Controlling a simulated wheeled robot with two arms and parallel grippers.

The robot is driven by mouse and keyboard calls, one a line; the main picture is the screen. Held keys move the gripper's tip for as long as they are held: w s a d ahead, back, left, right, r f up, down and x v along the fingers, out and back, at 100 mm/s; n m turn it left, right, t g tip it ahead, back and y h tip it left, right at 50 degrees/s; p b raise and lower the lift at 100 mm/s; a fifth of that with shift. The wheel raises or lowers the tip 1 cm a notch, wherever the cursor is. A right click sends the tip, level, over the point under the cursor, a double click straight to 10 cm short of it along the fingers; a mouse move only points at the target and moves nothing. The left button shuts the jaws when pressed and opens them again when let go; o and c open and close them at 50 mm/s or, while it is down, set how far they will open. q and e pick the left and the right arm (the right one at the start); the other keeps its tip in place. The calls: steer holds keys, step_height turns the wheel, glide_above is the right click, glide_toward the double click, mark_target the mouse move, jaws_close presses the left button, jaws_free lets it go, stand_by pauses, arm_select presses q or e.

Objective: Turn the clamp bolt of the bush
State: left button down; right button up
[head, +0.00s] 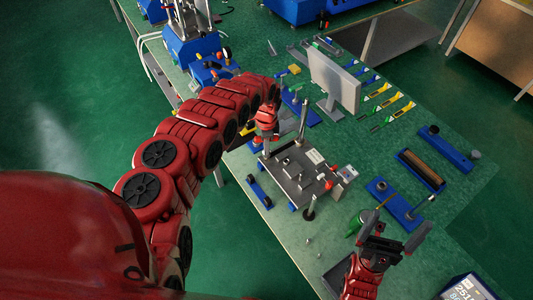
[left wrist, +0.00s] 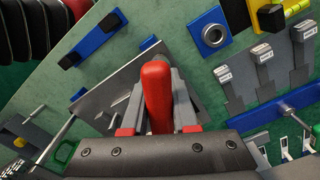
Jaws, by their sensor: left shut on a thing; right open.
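My left gripper (head: 268,122) is over the back left of the grey press fixture (head: 290,178). In the left wrist view it is shut on a red handle (left wrist: 157,95), which stands between its two grey fingers. What the handle joins to is hidden behind the fingers. A blue block with a round metal bush (left wrist: 212,35) lies beyond the gripper in the left wrist view, apart from it. I cannot make out a clamp bolt for certain. My right gripper (head: 390,232) is open and empty at the front right, its fingers wide apart.
A monitor (head: 334,80) stands behind the fixture. Yellow-and-green tools (head: 385,102) lie in rows to its right. Blue holders (head: 398,203) lie at the right, and a green item (head: 356,226) is close by my right gripper. Green bench top is free between the fixture and the holders.

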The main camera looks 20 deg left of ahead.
arm_select(q)
steer(key=shift+r+p, duration=1.05)
steer(key=shift+r, duration=0.7)
steer(key=shift+f, duration=0.1)
